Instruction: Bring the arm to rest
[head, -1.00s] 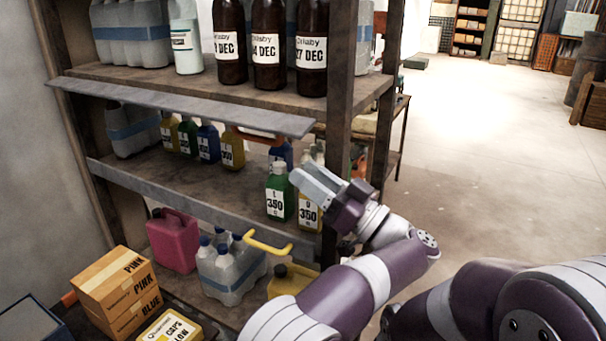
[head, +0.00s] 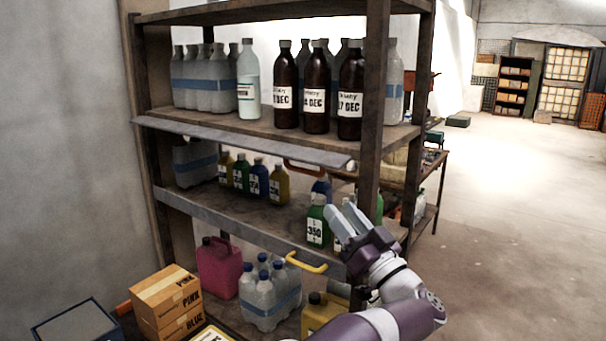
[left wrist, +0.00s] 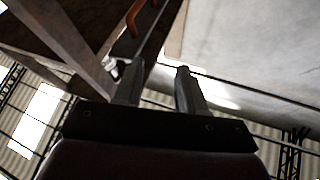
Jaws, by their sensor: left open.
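My left gripper (head: 345,218) is in front of the right end of the shelf unit, near the middle shelf, its fingers pointing up and to the left. In the left wrist view its two fingers (left wrist: 158,88) stand apart with nothing between them. A green bottle labelled 350 (head: 317,226) stands on the middle shelf just left of the fingers in the head view. I cannot tell how far it is from them. Another bottle behind the gripper is mostly hidden. My right gripper is in neither view.
The shelf unit's right post (head: 374,120) stands close to my left gripper. A yellow handle (head: 306,262), a pink jug (head: 219,268) and cardboard boxes (head: 167,298) are lower left. Open floor (head: 500,230) lies to the right.

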